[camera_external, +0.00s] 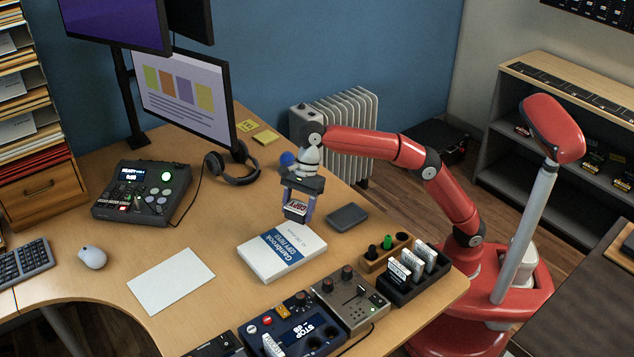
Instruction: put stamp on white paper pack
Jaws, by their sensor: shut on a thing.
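The white paper pack (268,258) with a blue label lies flat near the middle of the desk. My gripper (297,203) is above the desk, just behind and above the pack's far right edge.
A dark flat box (346,217) lies right of the pack. A wooden holder (384,255), a black rack (412,275) and control boxes (347,299) line the front right. A white sheet (171,281) lies left of the pack. Headphones (232,168) are behind.

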